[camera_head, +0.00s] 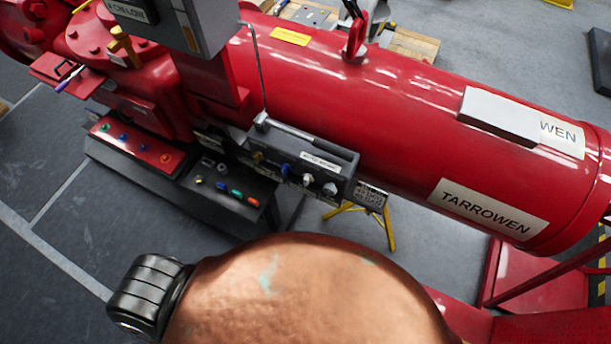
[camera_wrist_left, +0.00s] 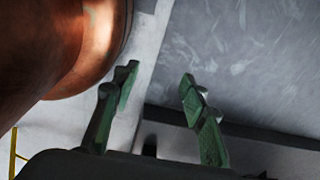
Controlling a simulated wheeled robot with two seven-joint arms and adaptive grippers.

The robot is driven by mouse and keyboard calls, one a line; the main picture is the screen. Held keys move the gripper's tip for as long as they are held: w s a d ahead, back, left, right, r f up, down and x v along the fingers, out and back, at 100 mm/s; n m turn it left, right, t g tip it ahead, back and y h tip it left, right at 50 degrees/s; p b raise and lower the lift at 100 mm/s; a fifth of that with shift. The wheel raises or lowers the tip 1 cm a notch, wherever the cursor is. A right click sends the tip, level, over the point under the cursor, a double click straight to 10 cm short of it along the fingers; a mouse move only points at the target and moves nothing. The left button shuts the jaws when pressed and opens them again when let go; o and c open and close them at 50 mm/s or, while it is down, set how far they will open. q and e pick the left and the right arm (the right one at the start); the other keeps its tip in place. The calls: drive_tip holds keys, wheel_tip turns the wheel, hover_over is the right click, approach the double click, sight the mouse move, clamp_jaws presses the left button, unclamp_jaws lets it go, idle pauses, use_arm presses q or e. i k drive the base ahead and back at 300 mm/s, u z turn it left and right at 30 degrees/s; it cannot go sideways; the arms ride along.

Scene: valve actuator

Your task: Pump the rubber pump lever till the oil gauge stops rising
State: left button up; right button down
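The red valve actuator, with its long cylinder (camera_head: 400,85), lies across the head view. A grey box (camera_head: 300,165) with several small knobs is mounted against its near side. A pale rod (camera_head: 295,130) lies along the top of this box, and a thin bent rod (camera_head: 260,70) rises from its left end. I cannot tell for sure which part is the rubber pump lever. I cannot make out an oil gauge. My left gripper (camera_wrist_left: 158,78) shows in the left wrist view with its green fingers apart and nothing between them. Neither gripper shows in the head view.
A red panel with coloured buttons (camera_head: 135,147) and a dark panel (camera_head: 228,190) are left of the grey box. A grey cabinet (camera_head: 175,25) stands above. A large copper-coloured rounded body (camera_head: 310,295) hides the lower middle. Open floor (camera_head: 60,270) is at left.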

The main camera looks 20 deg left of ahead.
sight(342, 154)
drive_tip(key=z, duration=0.4)
drive_tip(key=k, duration=1.1)
drive_tip(key=u, duration=0.6)
